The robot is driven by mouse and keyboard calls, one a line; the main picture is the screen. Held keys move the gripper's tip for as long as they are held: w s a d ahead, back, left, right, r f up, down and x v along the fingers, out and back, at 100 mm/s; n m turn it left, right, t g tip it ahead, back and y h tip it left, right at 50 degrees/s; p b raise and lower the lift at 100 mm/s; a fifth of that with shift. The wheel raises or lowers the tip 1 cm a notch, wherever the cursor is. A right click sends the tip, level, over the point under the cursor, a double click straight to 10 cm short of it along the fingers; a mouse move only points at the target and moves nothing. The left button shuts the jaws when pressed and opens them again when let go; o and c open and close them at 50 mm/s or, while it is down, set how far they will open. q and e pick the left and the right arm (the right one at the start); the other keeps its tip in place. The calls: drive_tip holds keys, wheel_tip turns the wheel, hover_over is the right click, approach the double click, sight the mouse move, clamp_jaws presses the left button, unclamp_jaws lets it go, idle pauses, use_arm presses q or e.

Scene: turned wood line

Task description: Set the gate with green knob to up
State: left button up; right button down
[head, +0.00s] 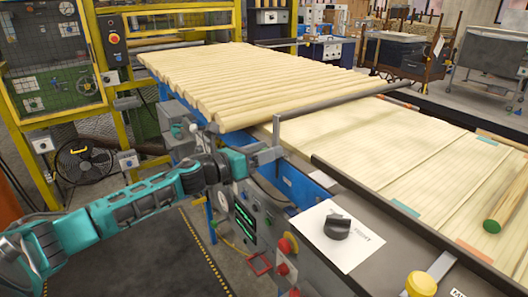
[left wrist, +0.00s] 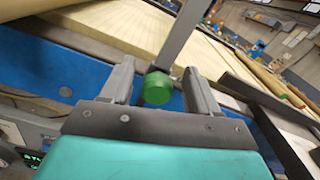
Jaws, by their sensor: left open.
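The gate is a grey bar (head: 330,98) lying across the line in front of a row of pale wooden rods (head: 235,80). A flat grey lever (head: 276,132) hangs from its near end. The lever also shows in the left wrist view (left wrist: 182,35), with the round green knob (left wrist: 156,88) at its lower end. My left gripper (head: 268,155) is open at the lever's lower end. In the left wrist view its fingers (left wrist: 158,68) stand on either side of the knob, with gaps visible. In the head view the knob is hidden by the gripper. My right gripper is out of view.
Below the gate lies a slatted wooden bed (head: 375,135) with a dark rail (head: 400,222) along its near side. A black dial (head: 337,227) on a white plate, red buttons (head: 285,246) and a yellow knob (head: 421,284) stand near. A green-ended rod (head: 505,205) lies at right.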

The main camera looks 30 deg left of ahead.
use_arm(q)
drive_tip(key=shift+f, duration=0.1)
drive_tip(key=b+v, duration=0.1)
drive_tip(key=v, duration=1.2)
idle(0.7)
